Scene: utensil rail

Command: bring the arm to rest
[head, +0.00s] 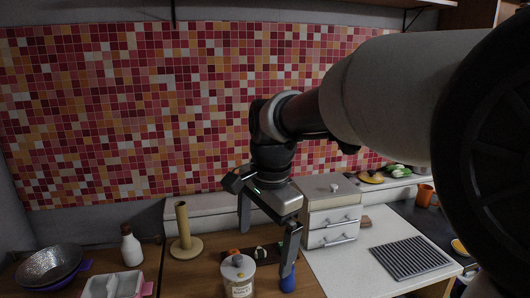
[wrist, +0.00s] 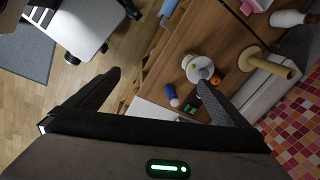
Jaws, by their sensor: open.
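My gripper (head: 265,254) hangs over the wooden counter (head: 190,279) with its fingers pointing down and spread apart. Nothing is between the fingers; in the wrist view the gripper (wrist: 158,82) is also open and empty. My arm reaches in from the right side of the head view. A jar with a pale lid (head: 238,270) stands behind or beside the fingers, and a blue item (head: 288,283) shows by the right fingertip. I cannot tell from these frames whether the fingers touch either one.
A wooden roll holder (head: 184,235) and a white bottle (head: 131,247) stand to the left, with a dark pan (head: 48,265) farther left. A white drawer unit (head: 332,215) stands to the right of the gripper. A black ribbed mat (head: 410,257) lies on the white counter (head: 345,272).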

